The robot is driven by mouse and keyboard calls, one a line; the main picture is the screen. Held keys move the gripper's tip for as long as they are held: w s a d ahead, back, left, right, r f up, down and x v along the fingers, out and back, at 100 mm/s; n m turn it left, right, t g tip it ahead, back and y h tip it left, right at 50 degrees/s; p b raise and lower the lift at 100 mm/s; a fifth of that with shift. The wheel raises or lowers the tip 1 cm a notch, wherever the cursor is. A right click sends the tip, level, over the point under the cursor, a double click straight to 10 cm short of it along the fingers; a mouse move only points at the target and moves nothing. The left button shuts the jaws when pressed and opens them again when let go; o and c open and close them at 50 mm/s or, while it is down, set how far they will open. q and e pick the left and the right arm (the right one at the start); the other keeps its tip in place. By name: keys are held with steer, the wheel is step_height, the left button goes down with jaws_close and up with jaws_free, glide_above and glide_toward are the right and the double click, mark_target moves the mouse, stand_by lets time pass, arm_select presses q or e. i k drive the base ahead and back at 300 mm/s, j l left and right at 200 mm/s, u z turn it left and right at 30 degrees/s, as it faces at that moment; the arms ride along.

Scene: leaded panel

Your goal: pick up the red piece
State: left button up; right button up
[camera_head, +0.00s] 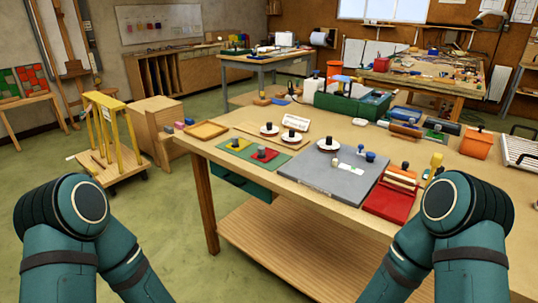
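The red piece (272,156), a small flat square with a dark knob on top, lies on a dark green mat (250,164) near the front left of the workbench. A yellow piece (230,147) with a similar dark knob lies on the same mat, just behind and left of it. Nothing covers the red piece. My two arms show only as teal links at the lower left and lower right, off the front of the bench. Neither gripper is in view.
The wooden workbench (228,207) bears a grey board (315,179) with a white disc and small parts. A red tray (388,207) lies right of it. A green toolbox (355,108) stands farther back.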

mark_target(264, 155)
steer(key=z, duration=1.55)
steer(key=u, duration=1.55)
steer(key=z, duration=0.85)
steer(key=j+z, duration=0.2)
steer(key=z, duration=0.2)
steer(key=i+j+z, duration=0.1)
steer(key=j+z, duration=0.4)
steer(key=z, duration=0.25)
steer(key=k+j+z, duration=0.1)
steer(key=j+z, duration=0.2)
steer(key=j, duration=0.15)
steer(key=k+j+z, duration=0.1)
steer(key=j+z, duration=0.25)
steer(key=j, duration=0.15)
